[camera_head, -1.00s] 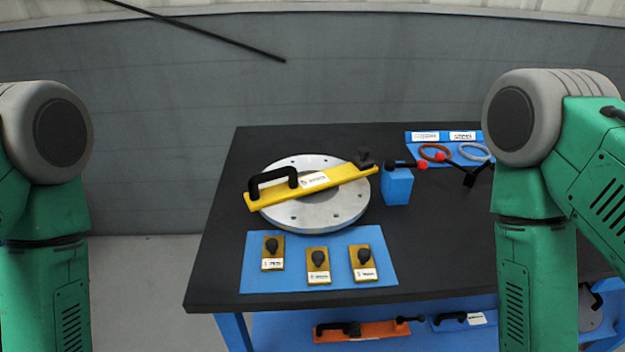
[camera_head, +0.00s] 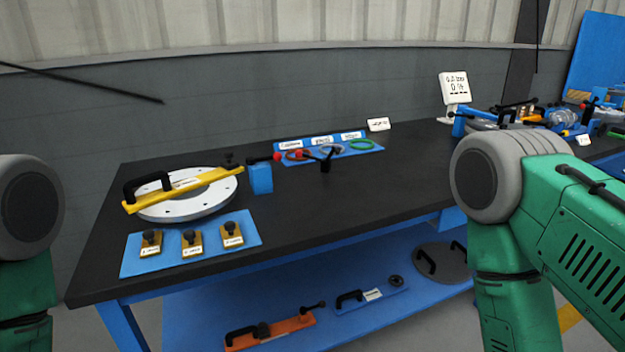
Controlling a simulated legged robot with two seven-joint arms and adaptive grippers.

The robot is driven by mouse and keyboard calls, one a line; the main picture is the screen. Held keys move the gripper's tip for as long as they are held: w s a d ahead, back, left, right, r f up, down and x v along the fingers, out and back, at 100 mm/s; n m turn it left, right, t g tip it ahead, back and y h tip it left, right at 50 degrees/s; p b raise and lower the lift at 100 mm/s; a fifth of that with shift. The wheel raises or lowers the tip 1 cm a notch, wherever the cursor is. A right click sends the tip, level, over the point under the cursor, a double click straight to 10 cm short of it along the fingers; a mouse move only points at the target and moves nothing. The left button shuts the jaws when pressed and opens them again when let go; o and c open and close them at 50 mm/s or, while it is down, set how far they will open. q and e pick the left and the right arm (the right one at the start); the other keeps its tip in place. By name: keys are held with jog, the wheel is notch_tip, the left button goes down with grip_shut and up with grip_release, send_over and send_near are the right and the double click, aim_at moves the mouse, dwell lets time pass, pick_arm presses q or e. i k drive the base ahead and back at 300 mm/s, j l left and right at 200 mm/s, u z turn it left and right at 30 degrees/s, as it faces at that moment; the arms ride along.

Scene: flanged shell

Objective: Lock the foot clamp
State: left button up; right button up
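A grey round flange plate (camera_head: 205,207) lies on the black bench top at the left. A yellow bar with a black handle (camera_head: 195,184) lies across it. Beside its right end stands a blue block clamp (camera_head: 261,179) with a black lever and red knob. I cannot tell which of these is the foot clamp. Three yellow blocks with black knobs, one of them in the middle (camera_head: 191,243), sit on a blue mat (camera_head: 132,262). Only my green arms show; both grippers are out of view.
A blue board (camera_head: 374,148) at the back holds coloured rings. A white display (camera_head: 454,88) reading 0 stands at the back right, near cluttered blue fixtures. The blue lower shelf (camera_head: 330,322) holds an orange bar (camera_head: 270,333) and a dark disc (camera_head: 442,263). The bench's middle right is clear.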

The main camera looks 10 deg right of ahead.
aim_at(276, 156)
jog(key=i+l, duration=0.2)
jog(key=l, duration=0.15)
jog(key=i+l, duration=0.15)
jog(key=l, duration=0.2)
jog(key=i+l, duration=0.2)
jog(key=l, duration=0.15)
jog(key=i+l, duration=0.15)
jog(key=l, duration=0.15)
jog(key=l+u, duration=0.1)
jog(key=u, duration=1.45)
jog(key=i+l, duration=0.05)
